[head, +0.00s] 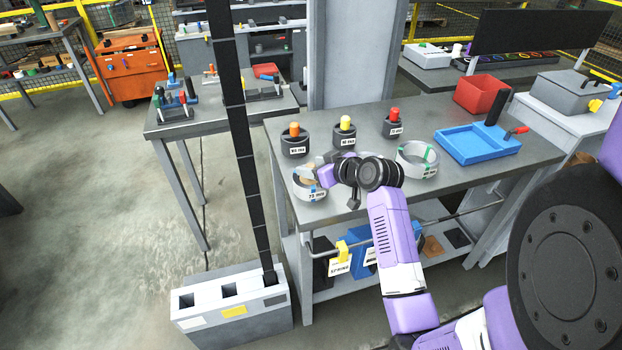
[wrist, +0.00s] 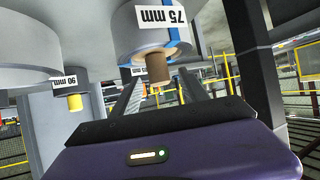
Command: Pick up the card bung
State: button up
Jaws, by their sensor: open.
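The card bung (wrist: 157,68) is a brown stub standing in the middle of a grey steel strip coil (wrist: 150,38) with blue tape and a "75 mm" label; the wrist picture is upside down. In the head view that coil (head: 311,192) lies at the front left of the bench, and my arm partly covers it and its bung. My gripper (head: 319,174) is over this coil. In the wrist view its two dark fingers (wrist: 159,90) are open and apart, with the bung lined up between them in the picture. I cannot tell how far off it is.
Three dark coils with an orange bung (head: 295,129), a yellow bung (head: 346,122) and a red bung (head: 395,114) stand behind. A green-taped coil (head: 417,160) sits right of my wrist. A blue tray (head: 477,145) and red bin (head: 481,93) are farther right.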

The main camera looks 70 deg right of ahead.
jog(key=shift+w+d+f, duration=0.2)
jog(key=shift+w+f, duration=0.05)
jog(key=shift+w, duration=0.15)
grip_shut()
jog(key=shift+r, duration=0.1)
